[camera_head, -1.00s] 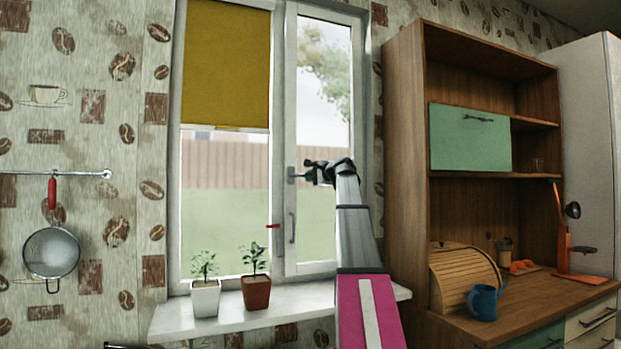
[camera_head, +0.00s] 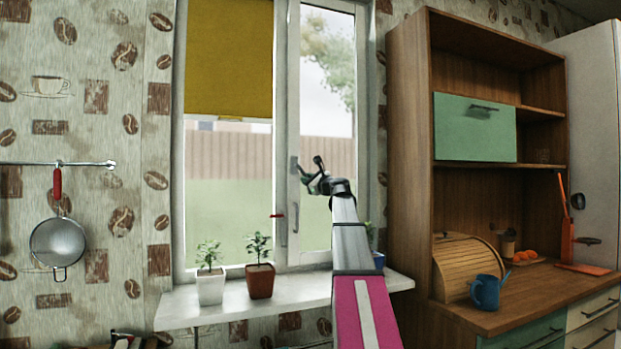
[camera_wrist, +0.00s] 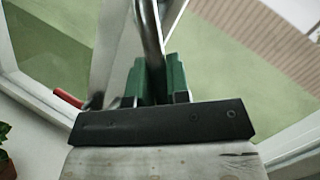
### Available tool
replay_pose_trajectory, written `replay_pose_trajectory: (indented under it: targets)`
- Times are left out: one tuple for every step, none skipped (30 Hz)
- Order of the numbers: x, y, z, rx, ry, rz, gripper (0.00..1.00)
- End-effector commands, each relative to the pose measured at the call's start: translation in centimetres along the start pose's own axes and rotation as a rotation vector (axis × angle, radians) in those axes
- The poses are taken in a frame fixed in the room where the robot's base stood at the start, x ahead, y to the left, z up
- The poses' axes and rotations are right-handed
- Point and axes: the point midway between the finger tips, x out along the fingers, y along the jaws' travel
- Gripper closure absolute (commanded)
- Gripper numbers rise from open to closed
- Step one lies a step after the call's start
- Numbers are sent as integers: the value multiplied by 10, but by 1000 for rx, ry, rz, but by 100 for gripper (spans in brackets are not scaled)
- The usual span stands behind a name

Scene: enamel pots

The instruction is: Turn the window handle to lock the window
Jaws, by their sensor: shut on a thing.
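The window (camera_head: 328,95) stands ahead, its narrow right sash beside a wider left pane. My gripper (camera_head: 313,172) is at mid-height on this sash, at its left frame. In the wrist view, a grey metal bar, the window handle (camera_wrist: 149,35), runs between the green-padded fingers of my gripper (camera_wrist: 155,82). The fingers are shut on it. In the head view the handle is mostly hidden by the gripper, so its exact angle is hard to tell. A second, lower handle (camera_head: 283,230) sits further down the frame, with a small red piece (camera_head: 277,216) near it.
A white pot (camera_head: 210,288) and a brown pot (camera_head: 260,281) with plants stand on the sill (camera_head: 190,309); a blue pot (camera_head: 379,260) is partly behind my arm. A wooden cabinet (camera_head: 408,150) rises at right. A strainer (camera_head: 58,243) hangs at left.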

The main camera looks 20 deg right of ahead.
Motion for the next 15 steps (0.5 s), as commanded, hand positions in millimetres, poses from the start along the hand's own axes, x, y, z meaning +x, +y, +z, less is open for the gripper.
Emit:
replay_pose_trajectory:
  targets:
    - [0,6,-1,42,-9,-16,100]
    - [0,8,-1,67,-14,-27,100]
    - [0,10,-1,102,-21,-41,100]
    - [1,12,-1,128,-27,-51,100]
    - [2,14,0,154,-32,-62,100]
    - [2,17,0,187,-40,-75,100]
    - [3,18,0,212,-45,-86,100]
    - [3,20,1,236,-51,-95,100]
    - [4,22,1,269,-58,-110,100]
    - [4,24,2,291,-62,-119,100]
    - [5,25,2,315,-67,-129,100]
    - [6,27,3,343,-74,-140,100]
    - [6,29,3,365,-78,-149,100]
    - [7,30,4,385,-83,-157,100]
    - [8,32,4,411,-88,-167,100]
